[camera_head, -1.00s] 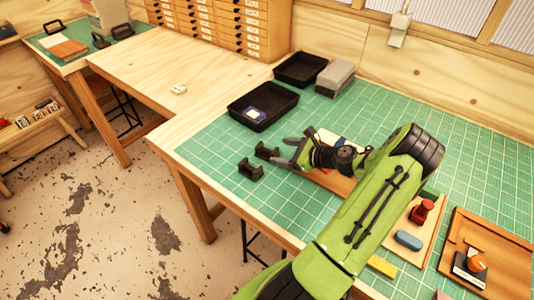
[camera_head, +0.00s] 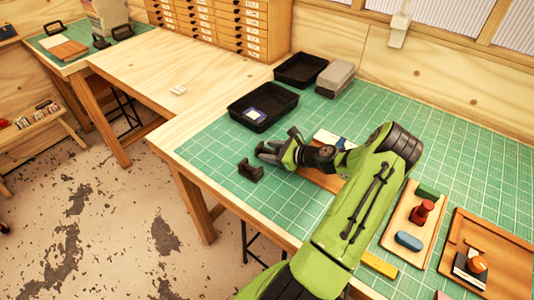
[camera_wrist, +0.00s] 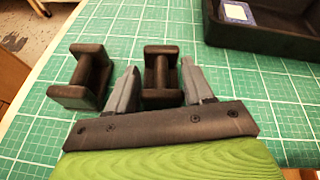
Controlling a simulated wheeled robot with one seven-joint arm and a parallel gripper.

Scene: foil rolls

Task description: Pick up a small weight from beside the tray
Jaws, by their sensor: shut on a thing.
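Two small dark spool-shaped weights are on the green cutting mat (camera_head: 215,145) in front of the black tray (camera_head: 262,120). The left weight (camera_head: 250,171) stands free; it also shows in the wrist view (camera_wrist: 84,78). My gripper (camera_wrist: 160,82) is shut on the right weight (camera_wrist: 161,72), with one grey finger on each side of its narrow middle. In the head view my gripper (camera_head: 270,150) is low over the mat, and the held weight is largely hidden there. I cannot tell any gap under it. The tray (camera_wrist: 265,42) is at the upper right in the wrist view.
A blue-and-white item (camera_head: 257,114) lies in the tray. A second black tray (camera_head: 300,69) and a grey box (camera_head: 335,78) stand behind. Wooden boards with small objects, including a red stamp-like piece (camera_head: 421,211), lie right of my arm. The mat's left part is clear.

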